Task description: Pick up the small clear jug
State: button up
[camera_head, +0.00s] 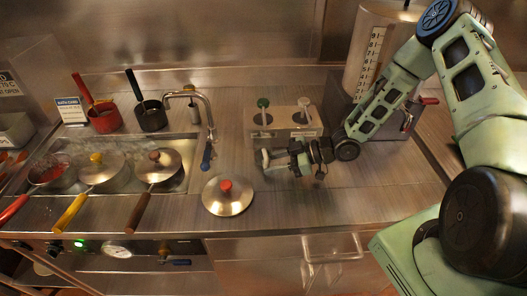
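I see nothing clearly held.
A steel lid with a red knob (227,194) lies just left of my gripper. A steel holder with green- and white-topped items (287,123) stands behind it. Lidded pans (158,166) sit at the left by a tap (208,110). A tall graduated container (368,60) stands behind my arm.

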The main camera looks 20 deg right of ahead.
jog(key=shift+x, duration=1.2)
grip_shut()
jog(key=shift+r, duration=0.15)
